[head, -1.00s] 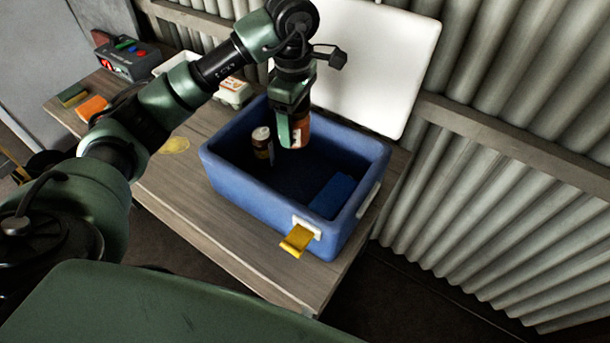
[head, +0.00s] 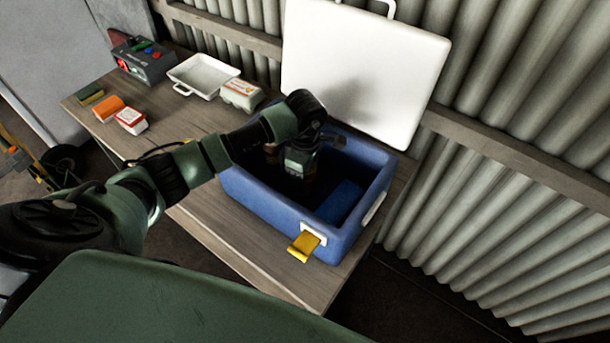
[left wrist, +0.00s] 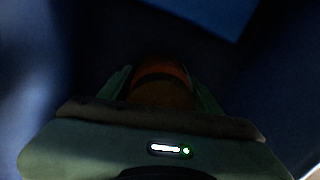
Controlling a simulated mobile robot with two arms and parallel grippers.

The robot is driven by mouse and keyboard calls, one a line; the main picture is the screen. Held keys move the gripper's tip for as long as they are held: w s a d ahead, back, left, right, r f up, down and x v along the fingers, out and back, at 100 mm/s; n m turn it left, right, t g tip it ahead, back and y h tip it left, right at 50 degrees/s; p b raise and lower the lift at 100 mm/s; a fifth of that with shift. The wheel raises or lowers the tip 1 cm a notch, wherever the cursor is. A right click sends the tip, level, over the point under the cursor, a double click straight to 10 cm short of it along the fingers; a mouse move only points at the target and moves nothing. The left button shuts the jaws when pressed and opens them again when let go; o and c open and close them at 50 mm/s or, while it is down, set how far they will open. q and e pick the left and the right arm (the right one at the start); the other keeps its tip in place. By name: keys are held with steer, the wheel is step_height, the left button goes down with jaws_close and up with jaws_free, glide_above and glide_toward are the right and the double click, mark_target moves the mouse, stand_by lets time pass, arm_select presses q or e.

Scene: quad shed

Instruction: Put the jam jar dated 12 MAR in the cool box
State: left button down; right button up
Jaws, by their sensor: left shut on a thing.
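The blue cool box (head: 266,211) stands open on the bench, its white lid (head: 365,70) leaning up behind it. My left gripper (head: 304,168) is down inside the box, below the rim. In the left wrist view its fingers are shut on the held jar (left wrist: 162,90), which has an orange-brown top. The jar's label and date cannot be read, and I cannot tell whether it touches the box floor. My arm covers the part of the box where another jar showed earlier. My right gripper is not in view.
A blue block (head: 340,202) lies in the box's right end. A yellow latch (head: 303,247) sticks out in front. On the bench are a white tray (head: 203,75), a carton (head: 243,94), orange and red-white items, and a dark box with buttons (head: 143,61). Corrugated wall stands behind.

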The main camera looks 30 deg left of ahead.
arm_select(q)
steer(key=shift+f, duration=0.1)
steer(key=shift+f, duration=0.1)
steer(key=shift+c, duration=1.8)
jaws_free()
step_height(320, 180, up, 11)
steer(key=b, duration=0.3)
steer(key=shift+r, duration=0.6)
